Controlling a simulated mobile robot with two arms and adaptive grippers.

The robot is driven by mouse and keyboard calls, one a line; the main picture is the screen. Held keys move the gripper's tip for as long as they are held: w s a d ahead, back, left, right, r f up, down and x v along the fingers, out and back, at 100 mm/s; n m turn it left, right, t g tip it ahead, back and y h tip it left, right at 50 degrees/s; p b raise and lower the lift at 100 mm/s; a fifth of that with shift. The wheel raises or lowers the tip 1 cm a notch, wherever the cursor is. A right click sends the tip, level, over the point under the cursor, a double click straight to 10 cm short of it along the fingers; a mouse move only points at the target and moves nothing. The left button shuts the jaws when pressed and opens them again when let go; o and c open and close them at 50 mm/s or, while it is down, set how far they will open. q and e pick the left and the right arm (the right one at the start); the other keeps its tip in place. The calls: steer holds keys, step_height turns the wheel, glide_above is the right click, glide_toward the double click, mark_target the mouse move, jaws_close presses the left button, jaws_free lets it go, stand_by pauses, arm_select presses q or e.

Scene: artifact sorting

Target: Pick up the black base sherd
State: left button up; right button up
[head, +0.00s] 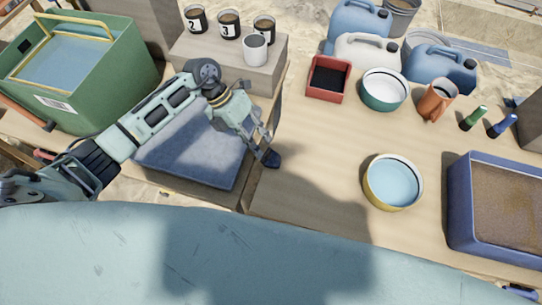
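My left gripper (268,154) reaches in from the left, its fingers pointing down over the left edge of the wooden table. A small dark piece shows at its fingertips. I cannot tell whether it is the black base sherd or the dark finger pads. The finger gap is too small to judge. A red tray (315,93) at the back of the table has a dark interior, and I cannot make out a separate sherd in it. My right gripper is not in view.
A yellow-rimmed bowl (371,193) and a blue sand-filled box (458,225) stand on the right. A green-and-white bowl (370,101) and an orange vessel (433,101) stand farther back. A blue-grey mat (190,160) lies under my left arm. The table's centre is clear.

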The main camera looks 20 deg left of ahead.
mark_target(265, 154)
arm_select(q)
steer(key=x, duration=0.4)
steer(key=shift+s+d+p, duration=0.1)
steer(key=shift+d+p, duration=0.05)
steer(key=shift+p, duration=0.15)
steer(key=shift+c, duration=0.4)
jaws_close()
